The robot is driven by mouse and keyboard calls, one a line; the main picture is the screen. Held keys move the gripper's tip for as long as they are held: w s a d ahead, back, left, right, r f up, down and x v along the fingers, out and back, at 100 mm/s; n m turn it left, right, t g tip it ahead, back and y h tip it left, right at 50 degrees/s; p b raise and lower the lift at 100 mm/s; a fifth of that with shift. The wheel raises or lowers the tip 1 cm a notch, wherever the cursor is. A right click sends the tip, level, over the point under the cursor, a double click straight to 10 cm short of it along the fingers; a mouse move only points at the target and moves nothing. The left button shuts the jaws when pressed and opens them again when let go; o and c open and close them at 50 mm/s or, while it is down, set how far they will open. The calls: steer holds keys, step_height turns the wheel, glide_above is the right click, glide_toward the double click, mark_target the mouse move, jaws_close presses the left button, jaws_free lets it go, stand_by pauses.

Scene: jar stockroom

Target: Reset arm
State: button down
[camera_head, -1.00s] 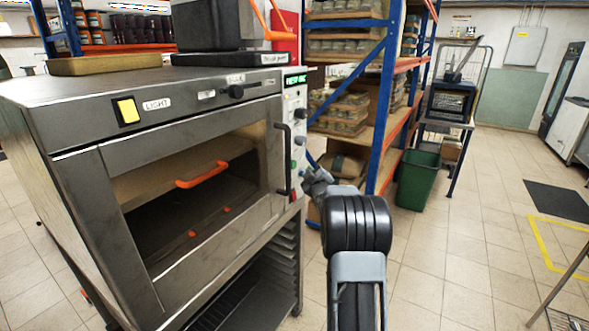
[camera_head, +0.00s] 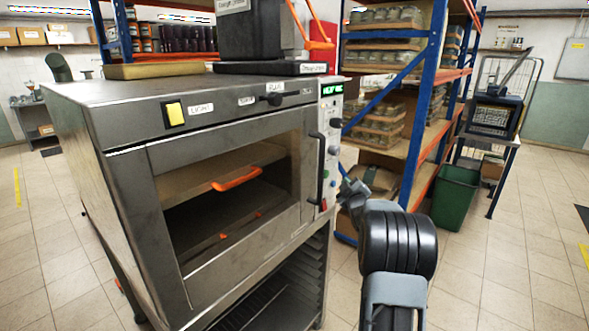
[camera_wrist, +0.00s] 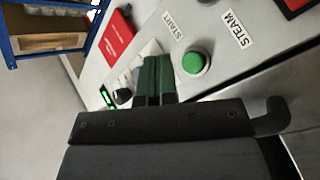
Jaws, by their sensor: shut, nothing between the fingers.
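My gripper (camera_head: 350,188) shows small in the head view, in front of the control panel (camera_head: 328,145) at the oven's right side. In the wrist view its dark green fingers (camera_wrist: 156,62) are shut together with nothing between them. The steel oven (camera_head: 120,150) has its glass front closed, with an orange handle (camera_head: 237,180) showing inside. In the wrist view a round green button (camera_wrist: 194,63) sits right of the fingertips, near START and STEAM labels. I cannot tell whether the fingers touch the panel.
A blue and orange shelf rack (camera_head: 425,110) with jars stands right behind the oven. A green bin (camera_head: 456,196) and a small table (camera_head: 509,158) with a dark device stand farther right. A black scale-like machine (camera_head: 250,35) is on the oven. Tiled floor (camera_head: 510,270) is clear at the right.

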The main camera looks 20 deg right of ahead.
steer(key=shift+f, duration=0.1)
steer(key=s+d+f+m+g, duration=0.1)
steer(key=s+f+m+g, duration=0.3)
steer(key=f, duration=0.5)
steer(key=s+a+f+m+g+y+p, duration=0.1)
steer(key=s+a+f+m+g, duration=0.15)
steer(key=s+a+g, duration=0.35)
steer(key=s+a+r+g+y+p, duration=0.1)
steer(key=s+a+r, duration=0.2)
steer(key=s+a, duration=0.4)
steer(key=s+a+r+g+y+p, duration=0.1)
steer(key=s+a+r, duration=0.3)
steer(key=s+a, duration=0.4)
steer(key=s+a+r+g+y+p, duration=0.2)
steer(key=s+a, duration=0.5)
steer(key=a, duration=0.5)
steer(key=shift+s+r+y+p, duration=0.35)
steer(key=shift+r+y+p, duration=0.2)
steer(key=shift+r, duration=0.25)
